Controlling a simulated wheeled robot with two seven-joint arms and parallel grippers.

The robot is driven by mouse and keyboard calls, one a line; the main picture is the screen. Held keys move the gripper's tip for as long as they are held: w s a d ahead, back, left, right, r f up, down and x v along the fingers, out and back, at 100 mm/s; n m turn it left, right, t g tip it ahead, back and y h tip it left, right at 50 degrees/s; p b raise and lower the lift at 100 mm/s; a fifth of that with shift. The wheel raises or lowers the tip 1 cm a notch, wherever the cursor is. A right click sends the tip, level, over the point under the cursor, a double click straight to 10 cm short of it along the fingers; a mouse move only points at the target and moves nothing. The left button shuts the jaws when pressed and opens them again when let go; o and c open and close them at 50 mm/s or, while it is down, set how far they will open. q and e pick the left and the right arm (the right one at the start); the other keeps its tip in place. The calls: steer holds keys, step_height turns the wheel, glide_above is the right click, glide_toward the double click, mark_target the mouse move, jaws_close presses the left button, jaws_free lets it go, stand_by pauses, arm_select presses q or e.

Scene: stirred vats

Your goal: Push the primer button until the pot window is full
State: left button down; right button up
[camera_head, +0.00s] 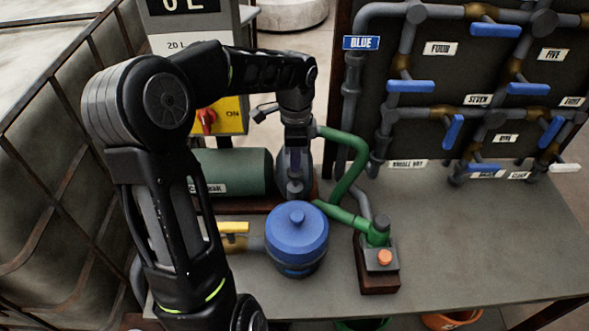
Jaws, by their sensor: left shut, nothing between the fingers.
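My left arm comes in from the left and reaches over the bench, with its gripper (295,186) pointing down, shut and empty. The gripper is in front of a grey rounded pump part at the end of the green motor cylinder (232,172), and hides much of it. An orange round button (385,257) sits on a small grey box on a brown block, to the right of the gripper and apart from it. I cannot tell whether it is the primer button. A blue lidded pot (297,240) stands in front of the gripper. I cannot make out a pot window. My right gripper is out of view.
Green pipes (347,190) run from near the gripper to the grey box. A panel of grey pipes with blue valve handles (410,86) stands at the back right. A yellow handle (233,228) is left of the pot. The bench (470,230) is clear at right.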

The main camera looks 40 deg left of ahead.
arm_select(q)
steer(key=shift+f+b, duration=0.75)
steer(key=shift+f, duration=0.55)
steer(key=shift+r+p, duration=1.65)
steer(key=shift+r, duration=0.25)
steer(key=shift+f, duration=0.2)
steer(key=shift+f+b, duration=1.25)
steer(key=shift+f, duration=0.4)
steer(key=shift+r, duration=0.1)
steer(key=shift+r+p, duration=1.75)
steer(key=shift+r, duration=0.25)
